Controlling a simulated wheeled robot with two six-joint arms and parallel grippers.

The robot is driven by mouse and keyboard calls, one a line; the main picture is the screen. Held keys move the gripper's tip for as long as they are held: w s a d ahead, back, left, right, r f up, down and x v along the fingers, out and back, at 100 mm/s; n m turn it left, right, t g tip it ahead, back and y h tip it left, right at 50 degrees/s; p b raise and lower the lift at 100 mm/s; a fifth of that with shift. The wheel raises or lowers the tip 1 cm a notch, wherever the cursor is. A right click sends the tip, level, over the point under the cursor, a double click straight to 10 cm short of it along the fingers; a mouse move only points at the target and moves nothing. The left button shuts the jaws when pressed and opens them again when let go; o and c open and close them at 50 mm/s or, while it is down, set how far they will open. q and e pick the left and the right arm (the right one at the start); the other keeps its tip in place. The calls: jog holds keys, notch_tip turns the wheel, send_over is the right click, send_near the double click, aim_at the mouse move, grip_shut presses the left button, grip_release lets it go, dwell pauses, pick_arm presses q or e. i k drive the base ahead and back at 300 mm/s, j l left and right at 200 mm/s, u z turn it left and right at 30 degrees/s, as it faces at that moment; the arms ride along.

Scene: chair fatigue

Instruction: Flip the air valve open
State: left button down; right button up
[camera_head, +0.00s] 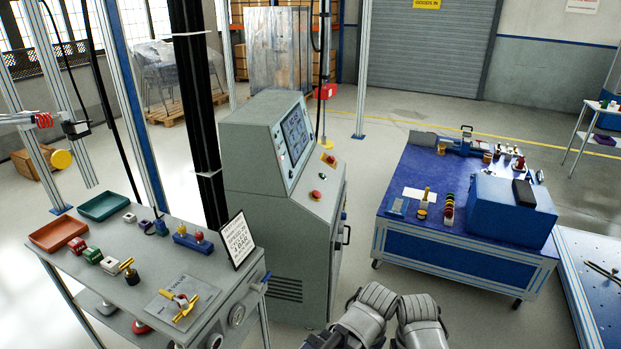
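A grey plate with printed lettering (168,308) lies on the near end of the left bench. It bears a fitting with a yellow lever (185,308), which looks like the air valve. The lever points down and left in the picture; whether it stands open or closed is too small to tell. Two grey, rounded parts of my own arms show at the bottom edge, right of the bench and well apart from the valve. No gripper fingers show.
The left bench (75,262) also carries red and green trays, small coloured fittings and a printed sign (237,240). A grey control cabinet (255,210) stands behind it. A blue cart (450,265) stands at right. Floor between cabinet and cart is clear.

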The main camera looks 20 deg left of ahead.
aim_at(172, 297)
jog(key=u, duration=1.8)
